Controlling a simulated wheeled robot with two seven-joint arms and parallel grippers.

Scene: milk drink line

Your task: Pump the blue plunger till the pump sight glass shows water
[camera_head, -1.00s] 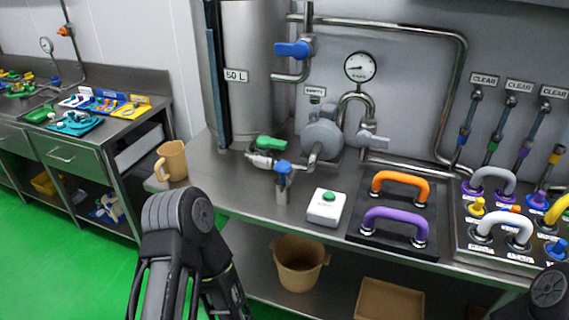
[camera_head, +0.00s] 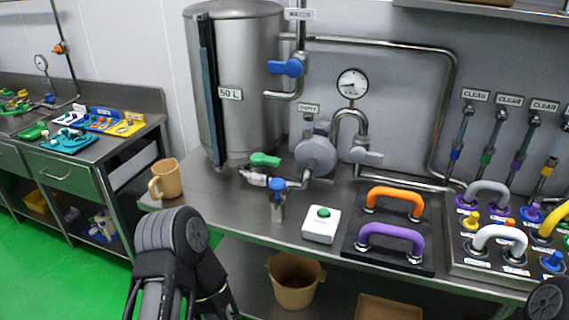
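The blue plunger (camera_head: 277,186) stands upright on a small grey cylinder (camera_head: 278,208) near the front of the steel bench. The round grey pump (camera_head: 316,157) is behind it, joined to pipes. A small label (camera_head: 308,109) above the pump seems to read EMPTY; I cannot make out a sight glass or any water in it. My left arm shows at the lower left, in front of the bench, and a bit of my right arm at the lower right corner. Both grippers are out of view, and nothing touches the plunger.
A tan mug (camera_head: 166,180) stands at the bench's left end. A green-handled valve (camera_head: 264,159) is behind the plunger. A white box with a green button (camera_head: 321,225) and a black plate with orange (camera_head: 395,199) and purple (camera_head: 391,235) handles lie to the right.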

